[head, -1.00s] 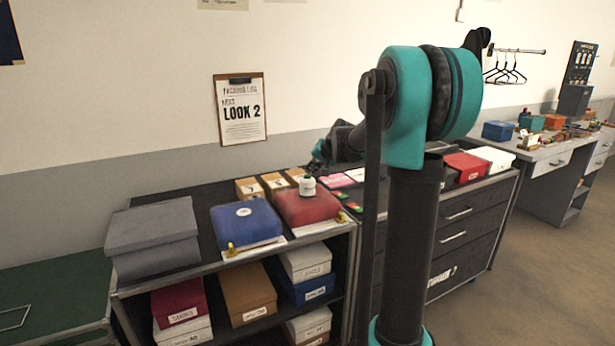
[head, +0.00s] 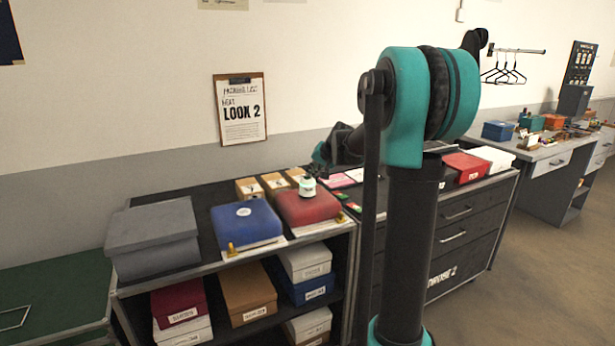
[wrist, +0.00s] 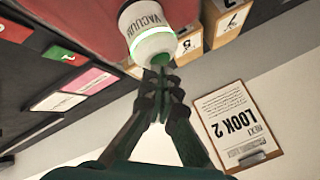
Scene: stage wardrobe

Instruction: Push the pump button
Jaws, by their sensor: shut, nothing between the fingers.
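The pump is a white cylinder marked VACUUM (wrist: 150,32) with a lit green ring; it stands on a red bag (head: 312,208) on the shelf top. In the head view the pump (head: 308,188) is small, at the bag's back middle. My gripper (wrist: 161,74) is shut and empty, its fingertips close to the pump's ringed end in the wrist view. Whether they touch it I cannot tell. In the head view my gripper (head: 320,160) is just behind and above the pump, partly hidden by my arm.
A blue bag (head: 246,222) lies left of the red one, with a grey box (head: 152,236) further left. Small tan boxes (head: 273,183) stand behind the bags. A clipboard reading LOOK 2 (head: 240,108) hangs on the wall. Pink and green cards (wrist: 88,80) lie beside the red bag.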

